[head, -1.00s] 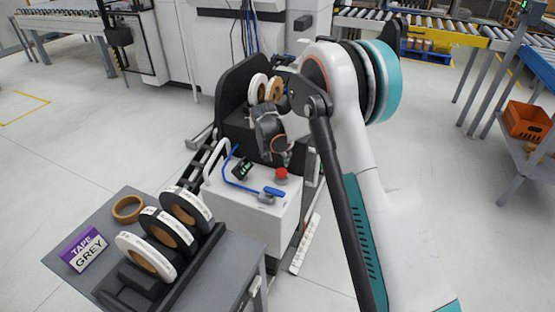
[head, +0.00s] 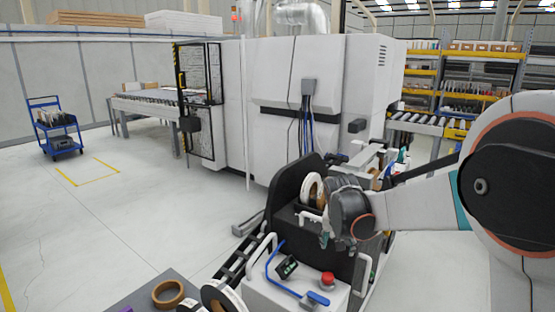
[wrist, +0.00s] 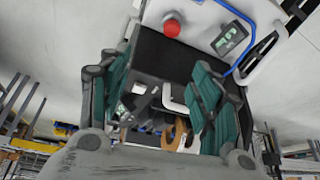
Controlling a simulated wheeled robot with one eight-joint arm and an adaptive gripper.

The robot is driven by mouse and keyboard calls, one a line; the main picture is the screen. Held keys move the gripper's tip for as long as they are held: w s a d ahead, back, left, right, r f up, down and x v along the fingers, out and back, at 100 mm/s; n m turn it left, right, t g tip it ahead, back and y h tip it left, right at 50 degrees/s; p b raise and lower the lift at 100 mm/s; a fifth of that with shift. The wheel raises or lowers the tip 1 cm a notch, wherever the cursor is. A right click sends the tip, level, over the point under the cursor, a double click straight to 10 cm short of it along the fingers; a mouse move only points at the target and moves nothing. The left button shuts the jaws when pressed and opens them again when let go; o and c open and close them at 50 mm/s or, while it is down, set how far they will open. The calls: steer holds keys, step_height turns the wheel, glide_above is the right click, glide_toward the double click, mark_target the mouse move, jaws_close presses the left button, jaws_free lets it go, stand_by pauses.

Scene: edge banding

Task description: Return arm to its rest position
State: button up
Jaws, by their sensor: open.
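My gripper (head: 337,243) hangs at the end of my arm in front of the black tape holder (head: 287,207) of the edge banding machine. In the wrist view my gripper (wrist: 160,78) shows two green-padded fingers spread wide apart, with nothing held between them. A white-edged tape roll (head: 313,188) sits in the holder, just left of my gripper in the head view. A brown roll (wrist: 179,135) shows beyond the fingers in the wrist view. My gripper hides part of the holder in the head view.
A white control box (head: 290,292) with a red button (head: 327,279) and blue handle stands below my gripper. A brown tape roll (head: 168,294) lies on a grey table at the bottom edge. The large white machine (head: 300,75) stands behind. Open floor lies to the left.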

steer(key=s+d+r+n+t+y, duration=0.15)
steer(key=s+r, duration=0.35)
steer(key=s, duration=0.8)
steer(key=s+r+n, duration=0.2)
steer(key=s+r, duration=0.3)
steer(key=s, duration=0.7)
steer(key=s+f+n+t, duration=0.1)
steer(key=s+f, duration=0.1)
steer(key=s, duration=0.7)
steer(key=shift+f, duration=0.3)
steer(key=shift+s, duration=0.1)
stand_by(0.7)
